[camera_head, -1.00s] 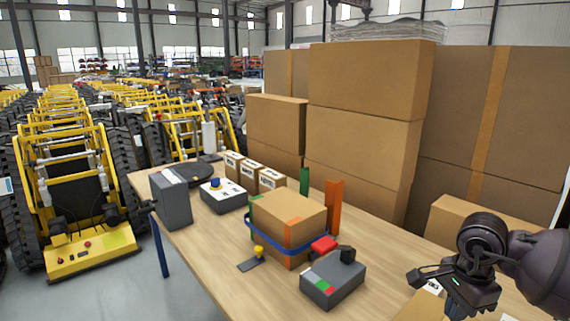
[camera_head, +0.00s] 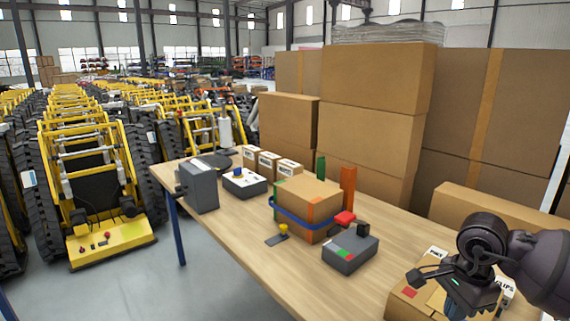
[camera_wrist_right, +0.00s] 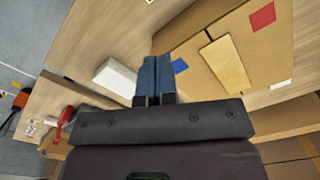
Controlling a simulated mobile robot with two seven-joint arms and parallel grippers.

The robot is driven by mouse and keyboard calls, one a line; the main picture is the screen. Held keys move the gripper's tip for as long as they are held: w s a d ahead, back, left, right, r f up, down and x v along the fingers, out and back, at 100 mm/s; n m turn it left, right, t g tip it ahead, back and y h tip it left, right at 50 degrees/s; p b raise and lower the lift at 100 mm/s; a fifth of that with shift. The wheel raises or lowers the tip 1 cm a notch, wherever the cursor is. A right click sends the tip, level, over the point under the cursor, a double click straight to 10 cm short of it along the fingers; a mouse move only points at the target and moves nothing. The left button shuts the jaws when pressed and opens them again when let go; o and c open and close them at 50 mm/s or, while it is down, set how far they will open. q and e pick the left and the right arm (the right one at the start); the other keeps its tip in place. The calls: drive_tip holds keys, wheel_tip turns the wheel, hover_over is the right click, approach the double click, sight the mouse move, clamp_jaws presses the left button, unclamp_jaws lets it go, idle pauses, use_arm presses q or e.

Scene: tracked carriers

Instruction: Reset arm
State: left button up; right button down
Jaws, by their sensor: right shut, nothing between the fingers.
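My right gripper (camera_head: 418,281) is at the lower right of the head view, above a cardboard box (camera_head: 404,306) near the table's front right part. It hides part of this box. In the right wrist view its two blue fingers (camera_wrist_right: 155,76) are together with nothing between them. A cardboard surface with blue and red patches (camera_wrist_right: 270,58) lies beyond the fingers; I cannot tell the gap. My left arm and gripper are not in view.
The wooden table (camera_head: 240,226) carries a strapped carton (camera_head: 314,209), a grey control box (camera_head: 350,248), a grey block (camera_head: 199,187) and small cartons (camera_head: 268,163). Tall boxes (camera_head: 372,78) stack behind. Yellow tracked carriers (camera_head: 108,240) stand left.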

drive_tip(key=s+a+f+m+y, duration=0.1)
drive_tip(key=s+a+m+y, duration=0.3)
drive_tip(key=a+y, duration=1)
drive_tip(key=s+a+r+m+t+y, duration=0.1)
drive_tip(key=a+r+m+t+y, duration=0.3)
drive_tip(key=a+r+m+t, duration=0.45)
drive_tip(key=s+d+f+m+t+h, duration=0.15)
drive_tip(key=d+f+m+h, duration=0.35)
drive_tip(key=m, duration=0.6)
drive_tip(key=d+f+m+t+h, duration=0.2)
drive_tip(key=d+m+t+h, duration=0.1)
drive_tip(key=d+m+h, duration=0.65)
drive_tip(key=s+d+f+m+t+h, duration=0.1)
drive_tip(key=d+f+m+t+h, duration=0.3)
drive_tip(key=m, duration=0.8)
drive_tip(key=s+f+m+g, duration=0.5)
drive_tip(key=s+f+g, duration=0.15)
drive_tip(key=s, duration=0.35)
drive_tip(key=s+f+m+g, duration=0.6)
drive_tip(key=s+g, duration=0.2)
drive_tip(key=s, duration=0.3)
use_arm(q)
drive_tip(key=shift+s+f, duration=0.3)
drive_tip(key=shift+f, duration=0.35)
use_arm(e)
drive_tip(key=w+f+n+t, duration=0.1)
drive_tip(key=w+f+t, duration=0.7)
drive_tip(key=f, duration=0.1)
drive_tip(key=shift+a, duration=0.25)
